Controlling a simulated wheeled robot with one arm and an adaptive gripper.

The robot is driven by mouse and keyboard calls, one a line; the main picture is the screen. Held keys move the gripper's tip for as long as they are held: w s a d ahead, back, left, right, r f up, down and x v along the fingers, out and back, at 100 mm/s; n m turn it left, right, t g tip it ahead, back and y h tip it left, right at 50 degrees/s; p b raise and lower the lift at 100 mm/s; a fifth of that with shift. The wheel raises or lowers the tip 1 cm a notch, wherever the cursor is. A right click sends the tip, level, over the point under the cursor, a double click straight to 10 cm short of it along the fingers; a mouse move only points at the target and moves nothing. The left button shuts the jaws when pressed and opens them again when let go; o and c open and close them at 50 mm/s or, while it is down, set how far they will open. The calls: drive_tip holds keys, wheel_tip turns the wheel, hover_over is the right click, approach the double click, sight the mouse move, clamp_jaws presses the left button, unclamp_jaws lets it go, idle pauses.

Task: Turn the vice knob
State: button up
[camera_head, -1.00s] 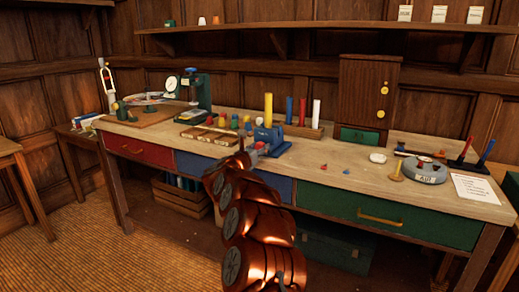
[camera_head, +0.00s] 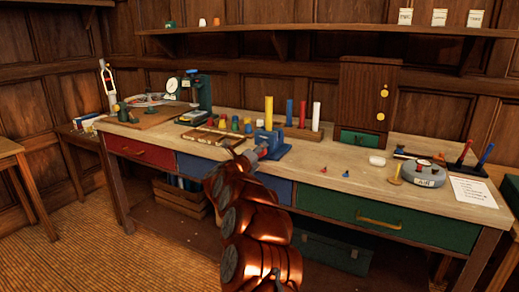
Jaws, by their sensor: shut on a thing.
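The blue vice (camera_head: 272,141) stands on the workbench near its front edge, in the middle of the view. My gripper (camera_head: 256,153) is at the vice's front side, at the end of my copper-coloured arm, which reaches up from the bottom. It is shut on the vice knob, which is small and mostly hidden by the fingers. How far the knob is turned cannot be made out.
A rack with coloured rods (camera_head: 302,128) stands behind the vice, and a shallow wooden tray (camera_head: 207,137) lies left of it. A white rounded object (camera_head: 377,161) lies to the right. The bench top (camera_head: 335,158) between is mostly clear.

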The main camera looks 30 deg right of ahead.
drive_tip(key=n+p, duration=0.3)
drive_tip(key=n, duration=0.2)
drive_tip(key=shift+r+n+p, duration=0.15)
drive_tip(key=shift+n+p, duration=0.15)
drive_tip(key=shift+p, duration=0.05)
drive_tip(key=n+p, duration=0.4)
drive_tip(key=n, duration=0.1)
drive_tip(key=shift+n, duration=0.3)
drive_tip(key=n+p, duration=0.4)
drive_tip(key=shift+f, duration=0.2)
drive_tip(key=n+p, duration=0.5)
drive_tip(key=shift+s+n, duration=0.1)
drive_tip(key=shift+n, duration=0.3)
drive_tip(key=n+p, duration=0.4)
drive_tip(key=n, duration=0.1)
drive_tip(key=shift+s+d+f, duration=0.1)
drive_tip(key=shift+f, duration=0.05)
drive_tip(key=n+p, duration=0.3)
drive_tip(key=n, duration=0.2)
drive_tip(key=shift+n, duration=0.4)
drive_tip(key=n+p, duration=0.2)
drive_tip(key=n, duration=0.3)
drive_tip(key=shift+s, duration=0.1)
drive_tip(key=shift+d+n+p, duration=0.1)
drive_tip(key=shift+n+p, duration=0.8)
drive_tip(key=shift+n, duration=1.6)
